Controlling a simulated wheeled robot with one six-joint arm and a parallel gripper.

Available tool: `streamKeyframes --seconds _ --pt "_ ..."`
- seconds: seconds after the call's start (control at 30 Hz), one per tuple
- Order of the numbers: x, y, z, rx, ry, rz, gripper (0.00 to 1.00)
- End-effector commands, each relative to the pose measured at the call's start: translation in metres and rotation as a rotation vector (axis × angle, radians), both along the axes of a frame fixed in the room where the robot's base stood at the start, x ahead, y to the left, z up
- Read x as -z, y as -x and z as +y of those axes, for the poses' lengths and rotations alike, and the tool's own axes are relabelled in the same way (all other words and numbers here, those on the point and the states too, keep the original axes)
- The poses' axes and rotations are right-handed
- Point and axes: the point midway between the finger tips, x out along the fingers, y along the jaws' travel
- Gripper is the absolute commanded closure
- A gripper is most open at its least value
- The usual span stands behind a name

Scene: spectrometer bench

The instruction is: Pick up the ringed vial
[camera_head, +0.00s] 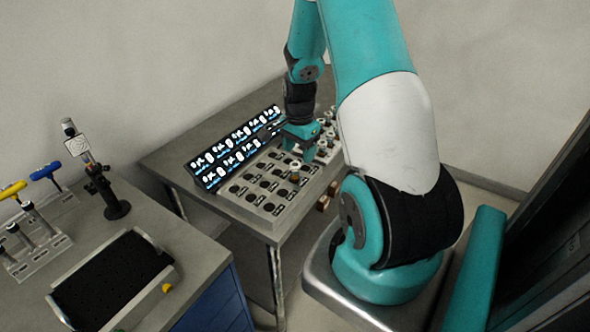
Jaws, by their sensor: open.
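My gripper (300,146) points down over the far right part of a grey rack (268,213) with rows of dark round holes and small labels. It is open, and its fingertips are small and partly hidden by my arm. A small dark vial with an orange-brown band (294,177) stands in the rack, nearer the camera than the gripper and apart from it. I cannot tell whether a ring marks it. More small vials (322,150) stand in a second holder right of the gripper, partly hidden by my arm.
A lit display panel (236,147) stands along the back of the rack. The rack's bench (185,150) has clear top at its left. On a nearer bench at left are a black tray (112,280), a stand with a clamp (117,209) and yellow- and blue-handled tools.

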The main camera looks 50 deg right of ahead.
Motion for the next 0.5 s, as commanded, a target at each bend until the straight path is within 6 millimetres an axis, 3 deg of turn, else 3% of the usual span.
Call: streamKeyframes --seconds 0.5 --pt "0.047 -0.008 0.005 -0.003 -0.002 0.002 0.37"
